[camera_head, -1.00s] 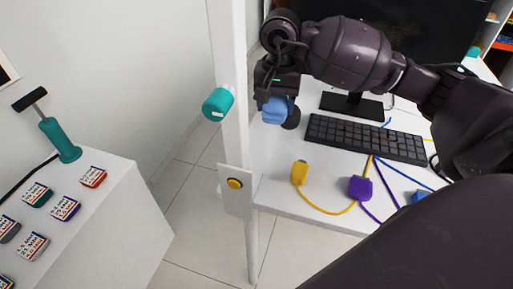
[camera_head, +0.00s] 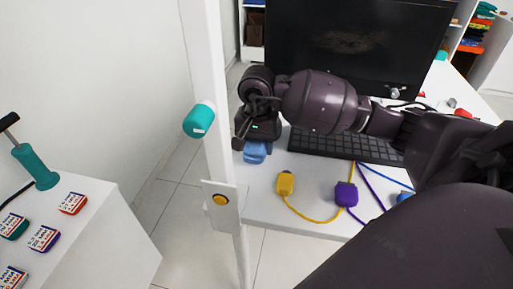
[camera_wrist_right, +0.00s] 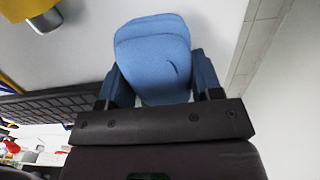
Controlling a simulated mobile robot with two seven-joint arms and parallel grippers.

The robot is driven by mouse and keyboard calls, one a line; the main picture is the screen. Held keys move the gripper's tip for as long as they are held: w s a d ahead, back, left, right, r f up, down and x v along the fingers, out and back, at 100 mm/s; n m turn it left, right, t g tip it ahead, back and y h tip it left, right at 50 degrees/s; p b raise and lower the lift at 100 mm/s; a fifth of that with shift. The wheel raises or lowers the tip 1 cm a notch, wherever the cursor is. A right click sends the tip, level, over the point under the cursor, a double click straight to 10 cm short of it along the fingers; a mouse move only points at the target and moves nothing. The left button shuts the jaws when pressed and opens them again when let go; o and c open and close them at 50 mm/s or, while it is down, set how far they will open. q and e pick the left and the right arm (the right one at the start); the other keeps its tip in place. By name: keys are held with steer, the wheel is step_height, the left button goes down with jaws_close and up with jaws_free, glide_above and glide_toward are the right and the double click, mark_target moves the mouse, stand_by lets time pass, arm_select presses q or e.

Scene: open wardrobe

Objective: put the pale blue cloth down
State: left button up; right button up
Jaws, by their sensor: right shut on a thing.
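The pale blue cloth (camera_head: 257,150) shows just below my right gripper (camera_head: 256,142) in the head view, by the left end of the desk. In the right wrist view the cloth (camera_wrist_right: 155,58) fills the space between the fingers, folded into a pad. My right gripper (camera_wrist_right: 160,85) is shut on it. I cannot tell whether the cloth touches the desk top. My left gripper is not in view.
The white desk (camera_head: 262,205) holds a black keyboard (camera_head: 335,145), a monitor (camera_head: 350,50), a yellow plug (camera_head: 286,184) and a purple plug (camera_head: 346,194) with cables. A white post (camera_head: 212,100) with a teal knob (camera_head: 199,120) stands left of the gripper.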

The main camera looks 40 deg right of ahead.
steer(key=shift+f, duration=0.75)
steer(key=shift+f, duration=0.1)
steer(key=shift+f, duration=0.15)
steer(key=o, duration=0.8)
steer(key=shift+o, duration=0.2)
steer(key=shift+r, duration=0.2)
step_height(320, 180, up, 12)
steer(key=shift+r+p, duration=0.1)
steer(key=shift+p, duration=0.25)
